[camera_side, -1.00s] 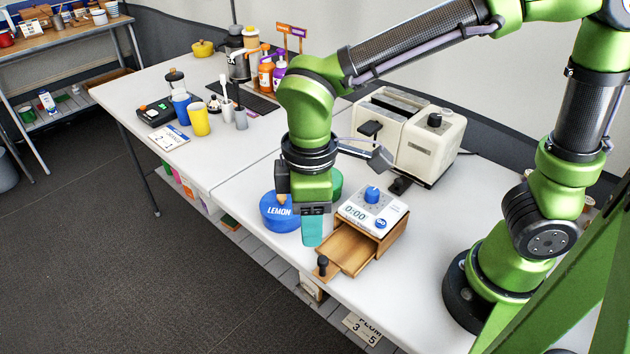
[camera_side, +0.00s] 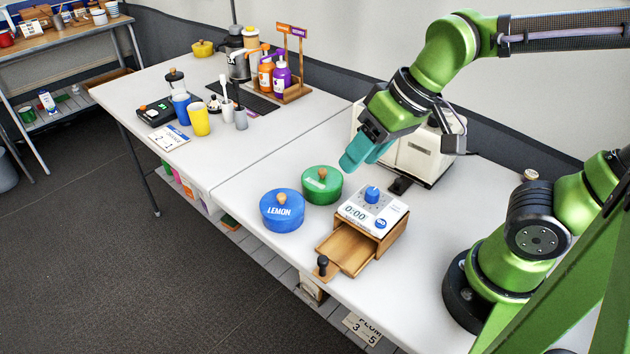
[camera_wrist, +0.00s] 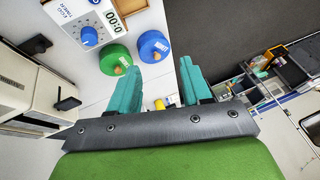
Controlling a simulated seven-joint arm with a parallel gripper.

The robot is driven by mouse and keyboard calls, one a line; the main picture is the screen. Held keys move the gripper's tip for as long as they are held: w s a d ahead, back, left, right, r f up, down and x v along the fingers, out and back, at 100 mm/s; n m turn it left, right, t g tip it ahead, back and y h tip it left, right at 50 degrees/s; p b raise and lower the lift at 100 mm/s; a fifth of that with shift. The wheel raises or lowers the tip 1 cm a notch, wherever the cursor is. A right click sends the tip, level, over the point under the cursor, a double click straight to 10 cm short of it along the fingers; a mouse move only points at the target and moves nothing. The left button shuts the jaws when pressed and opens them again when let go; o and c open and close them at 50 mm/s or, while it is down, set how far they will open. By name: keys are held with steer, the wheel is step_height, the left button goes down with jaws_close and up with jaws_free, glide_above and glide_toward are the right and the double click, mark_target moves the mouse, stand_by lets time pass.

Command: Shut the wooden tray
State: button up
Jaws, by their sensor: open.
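The wooden tray (camera_side: 346,249) is a small drawer pulled out of a wooden box (camera_side: 392,236) on the white table. A dark knob (camera_side: 323,262) stands on its front end, by the table's front edge. The tray looks empty. A white egg timer (camera_side: 373,211) with a blue dial sits on top of the box; it also shows in the wrist view (camera_wrist: 90,18). My gripper (camera_side: 366,153) is open and empty, raised above the table behind the box, apart from the tray. Its teal fingers (camera_wrist: 158,88) show spread in the wrist view.
A blue lemon tin (camera_side: 282,212) and a green tin (camera_side: 322,187) stand left of the box. A cream toaster (camera_side: 420,158) stands behind, partly hidden by my gripper. Cups and bottles stand further left.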

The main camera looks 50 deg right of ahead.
steer(key=shift+s+d+r+m+t+h, duration=0.1)
steer(key=shift+s+d+r+m+t, duration=0.3)
steer(key=shift+d, duration=0.5)
steer(key=shift+s+d+r+m+t+h, duration=0.1)
steer(key=shift+d+r+m+t, duration=0.1)
steer(key=shift+d+m+t, duration=0.5)
steer(key=shift+s+d+r+m+t+h, duration=0.1)
steer(key=shift+s+d+r+m, duration=0.25)
steer(key=shift+d, duration=0.75)
steer(key=shift+w, duration=0.1)
